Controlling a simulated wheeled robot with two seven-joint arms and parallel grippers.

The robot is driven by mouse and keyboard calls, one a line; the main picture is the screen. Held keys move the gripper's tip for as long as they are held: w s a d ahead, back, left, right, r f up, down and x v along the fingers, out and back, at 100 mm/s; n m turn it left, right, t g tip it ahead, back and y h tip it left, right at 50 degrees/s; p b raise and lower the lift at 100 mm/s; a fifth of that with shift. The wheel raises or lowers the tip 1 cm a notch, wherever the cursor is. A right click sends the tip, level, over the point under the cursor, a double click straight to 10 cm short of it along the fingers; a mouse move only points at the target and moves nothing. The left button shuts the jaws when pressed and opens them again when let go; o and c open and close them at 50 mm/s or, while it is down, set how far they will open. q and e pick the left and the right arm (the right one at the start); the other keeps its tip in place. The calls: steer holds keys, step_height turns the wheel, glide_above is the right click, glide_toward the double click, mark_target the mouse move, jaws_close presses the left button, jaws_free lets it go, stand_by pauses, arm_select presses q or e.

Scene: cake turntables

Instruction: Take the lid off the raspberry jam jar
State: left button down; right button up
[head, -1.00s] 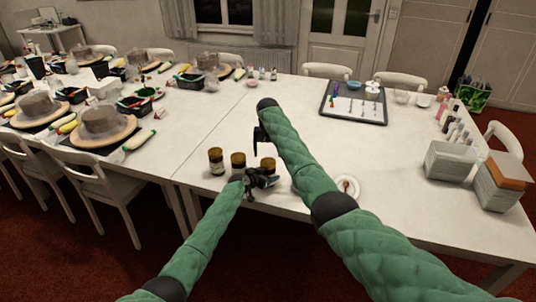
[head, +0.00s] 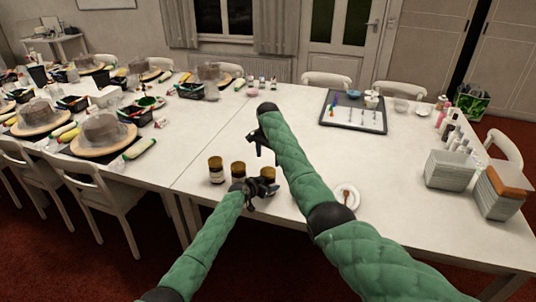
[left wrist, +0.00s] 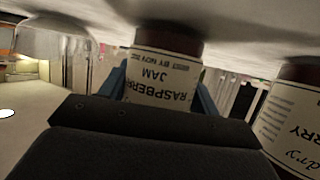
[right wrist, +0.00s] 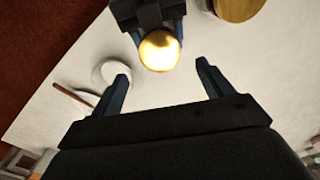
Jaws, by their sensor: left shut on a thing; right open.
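The raspberry jam jar (left wrist: 165,75) shows upside down in the left wrist view, with its label readable, between my left fingers. In the head view it is the rightmost dark jar (head: 268,173), partly covered by my left gripper (head: 262,187), which is shut on it from the front. Its gold lid (right wrist: 158,50) is on, seen from above in the right wrist view. My right gripper (right wrist: 162,82) is open and empty. Its fingertips are apart on either side of the space near the lid, not touching it. In the head view the right gripper (head: 259,142) hangs above and behind the jars.
Two other jars (head: 238,172) (head: 216,170) stand just left of the held jar. A small plate with a brown item (head: 347,196) lies to the right. A dark tray (head: 335,124) and stacked containers (head: 450,170) are farther right. The table behind the jars is clear.

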mark_target(268, 171)
steer(key=shift+f, duration=3.35)
steer(key=shift+c, duration=0.5)
steer(key=c, duration=0.9)
steer(key=n, duration=1)
steer(key=o, duration=1.1)
steer(key=shift+r, duration=0.1)
